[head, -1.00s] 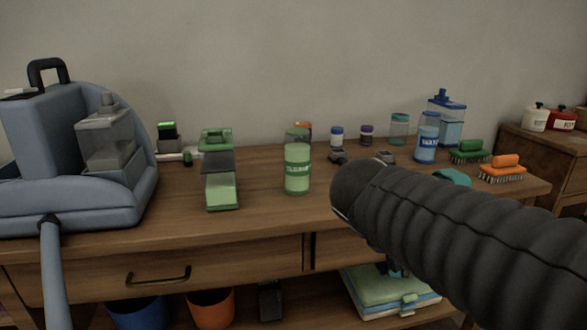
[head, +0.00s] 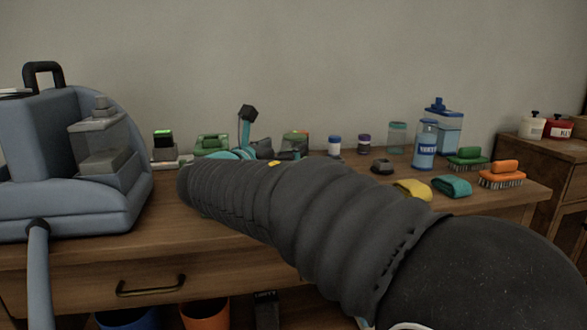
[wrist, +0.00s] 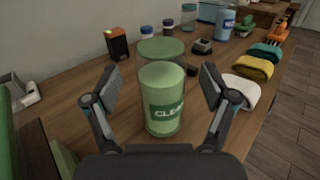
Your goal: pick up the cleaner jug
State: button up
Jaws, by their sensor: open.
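The cleaner jug (wrist: 163,110) is a green cylinder with a label reading "CLE…" and a paler green top. In the wrist view it stands upright on the wooden table. My gripper (wrist: 158,84) is open, with one finger on each side of the jug and visible space on both sides. It holds nothing. My gripper is partly visible there, left of the jug.
A black and orange box (wrist: 118,44) stands behind and left of the jug. A white cloth (wrist: 240,90), yellow cloth (wrist: 252,67) and blue bottle (wrist: 224,24) are to the right. A grey machine (head: 60,150) stands at the table's left.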

jog(key=shift+x, duration=3.65)
jog(key=shift+f, duration=0.1)
grip_shut()
